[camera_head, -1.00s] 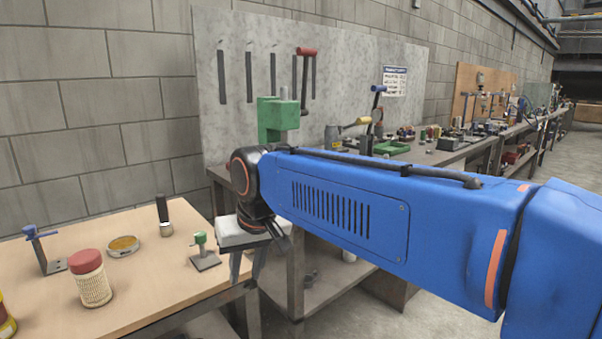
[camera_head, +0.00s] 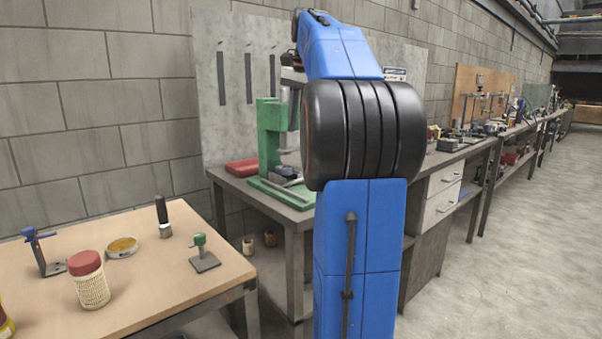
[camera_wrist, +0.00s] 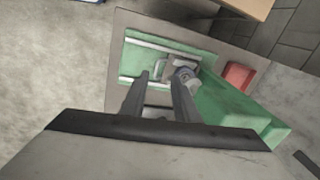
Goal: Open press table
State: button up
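The green press (camera_head: 270,135) stands on a dark metal workbench. Its green base (camera_head: 262,187) carries pale rails and a dark grey block (camera_head: 297,178), which could be the press table. In the wrist view the green base (camera_wrist: 150,58), its rails and a metal block with a round end (camera_wrist: 184,72) lie below my gripper. My gripper (camera_wrist: 158,78) points down over the press with its two fingers apart, and I see nothing clearly held between them. In the head view, my arm hides the right side of the press and most of the gripper.
A red tray (camera_head: 243,167) sits left of the press. A wooden table (camera_head: 150,270) at front left holds a red-capped jar (camera_head: 90,280), a round tin (camera_head: 122,247) and small tools. A drawer unit (camera_head: 440,195) stands right of my arm. Grey floor is open at right.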

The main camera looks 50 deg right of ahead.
aim_at(301, 180)
jog(key=shift+m, duration=0.7)
jog(key=w+d+f, duration=0.1)
jog(key=f, duration=0.4)
jog(key=d+f, duration=0.1)
jog(key=f, duration=0.4)
jog(key=w+d+f, duration=0.1)
jog(key=d+f, duration=0.1)
jog(key=f, duration=0.4)
jog(key=shift+w, duration=0.35)
jog(key=shift+c, duration=0.7)
grip_shut()
